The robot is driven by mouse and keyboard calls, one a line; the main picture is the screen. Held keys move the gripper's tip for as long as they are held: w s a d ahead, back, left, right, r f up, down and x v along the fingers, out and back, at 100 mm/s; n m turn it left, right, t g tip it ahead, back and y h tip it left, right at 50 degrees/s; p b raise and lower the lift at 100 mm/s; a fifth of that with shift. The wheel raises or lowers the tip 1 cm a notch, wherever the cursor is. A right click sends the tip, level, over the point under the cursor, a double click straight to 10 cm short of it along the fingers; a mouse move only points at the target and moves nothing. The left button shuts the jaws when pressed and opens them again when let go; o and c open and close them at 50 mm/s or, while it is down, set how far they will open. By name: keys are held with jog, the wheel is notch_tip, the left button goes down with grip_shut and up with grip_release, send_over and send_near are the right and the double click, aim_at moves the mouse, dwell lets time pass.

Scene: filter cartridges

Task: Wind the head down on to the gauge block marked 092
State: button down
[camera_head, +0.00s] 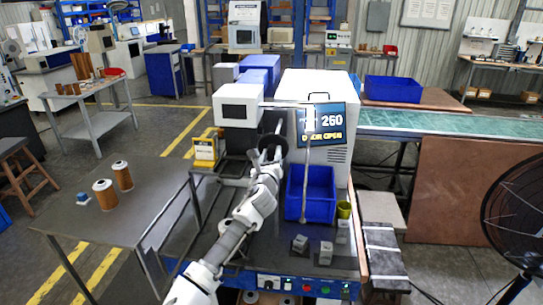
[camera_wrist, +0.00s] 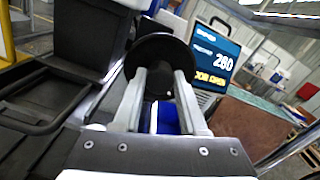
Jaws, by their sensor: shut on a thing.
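A black round handwheel (camera_head: 273,146) is on the machine beside the white head (camera_head: 240,104). My gripper (camera_head: 268,160) is at the handwheel, and in the wrist view my two fingers (camera_wrist: 161,78) are shut on the dark wheel (camera_wrist: 163,52). The display (camera_head: 325,124) reads 260 with "DOOR OPEN" under it, and it also shows in the wrist view (camera_wrist: 216,60). Grey gauge blocks stand on the bench front: one (camera_head: 300,243), a second (camera_head: 326,253) and a third (camera_head: 342,231). Their marks are too small to read. Whether a block sits under the head is hidden.
A blue bin (camera_head: 311,194) and a yellow-green cup (camera_head: 344,209) stand right of my arm. Brown filter cartridges (camera_head: 105,194) are on the left table (camera_head: 60,165). A fan (camera_head: 515,215) is at far right.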

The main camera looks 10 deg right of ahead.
jog(key=m+b, duration=0.3)
jog(key=m, duration=0.2)
jog(key=shift+f+b, duration=0.15)
jog(key=shift+b, duration=0.25)
jog(key=m+b, duration=0.4)
jog(key=m, duration=0.1)
jog(key=shift+m, duration=0.4)
jog(key=m+b, duration=0.4)
jog(key=shift+f, duration=0.1)
jog(key=m+b, duration=0.4)
jog(key=m, duration=0.2)
jog(key=m+b, duration=0.4)
jog(key=m, duration=0.1)
jog(key=shift+m+h, duration=0.3)
jog(key=shift+h, duration=0.1)
jog(key=m+b, duration=0.2)
jog(key=m, duration=0.2)
jog(key=shift+m+b, duration=0.3)
jog(key=shift+b, duration=0.1)
jog(key=m+b, duration=0.1)
jog(key=m, duration=0.3)
jog(key=shift+m, duration=0.3)
jog(key=m, duration=0.4)
jog(key=shift+m, duration=0.4)
